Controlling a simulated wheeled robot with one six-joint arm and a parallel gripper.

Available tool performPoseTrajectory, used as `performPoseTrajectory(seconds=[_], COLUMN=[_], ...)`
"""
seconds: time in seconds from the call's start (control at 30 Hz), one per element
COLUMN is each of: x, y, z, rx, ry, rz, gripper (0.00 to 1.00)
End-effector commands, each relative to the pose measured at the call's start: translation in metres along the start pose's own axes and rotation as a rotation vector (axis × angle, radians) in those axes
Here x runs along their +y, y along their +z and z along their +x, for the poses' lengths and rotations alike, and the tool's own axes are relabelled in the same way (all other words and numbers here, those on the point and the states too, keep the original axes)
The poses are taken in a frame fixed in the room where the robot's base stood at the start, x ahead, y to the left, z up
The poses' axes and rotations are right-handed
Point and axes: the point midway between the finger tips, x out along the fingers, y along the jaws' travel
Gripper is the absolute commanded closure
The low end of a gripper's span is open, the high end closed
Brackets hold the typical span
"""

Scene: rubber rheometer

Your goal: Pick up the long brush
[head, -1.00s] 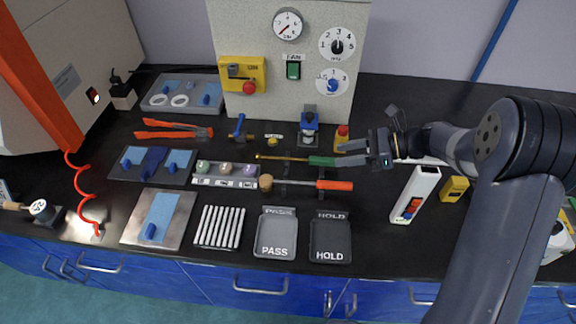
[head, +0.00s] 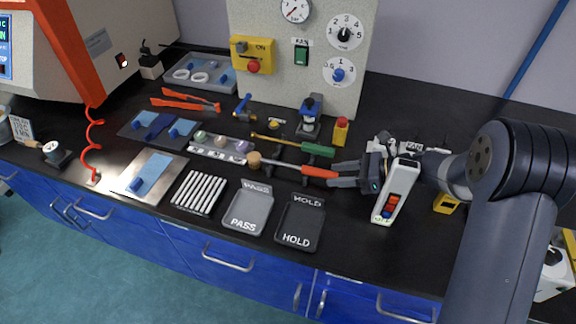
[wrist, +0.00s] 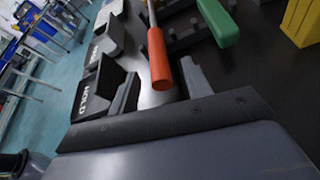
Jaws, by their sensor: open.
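Two long tools lie side by side on a low rack on the bench. One has an orange handle (head: 318,171), a thin rod and a round tan end (head: 254,160). The other has a green handle (head: 318,150) and a brass-coloured rod. I cannot tell for sure which is the long brush. My gripper (head: 344,174) is open at the free end of the orange handle. In the wrist view the orange handle (wrist: 158,62) points in between my two fingers (wrist: 161,88); no grip on it shows. The green handle (wrist: 217,22) lies to the right, outside the fingers.
The PASS tray (head: 247,213) and HOLD tray (head: 299,224) lie in front. A white box with red and blue switches (head: 400,190) stands close to my gripper. A yellow block with a red top (head: 340,131) and a blue-topped device (head: 309,115) stand behind.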

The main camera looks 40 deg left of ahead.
Motion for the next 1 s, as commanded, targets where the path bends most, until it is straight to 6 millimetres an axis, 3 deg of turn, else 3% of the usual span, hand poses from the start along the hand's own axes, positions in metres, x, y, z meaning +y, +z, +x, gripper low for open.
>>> performPoseTrajectory(seconds=[0.2,0.77,1.0], x=[-0.0003,-0.0003,-0.0003], y=[-0.0002,-0.0002,0.0001], z=[0.0024,0.0021,0.0020], rx=[0.000,0.000,0.000], ry=[-0.002,-0.001,-0.001], rz=[0.001,0.001,0.000], gripper=[0.53,0.98,1.00])
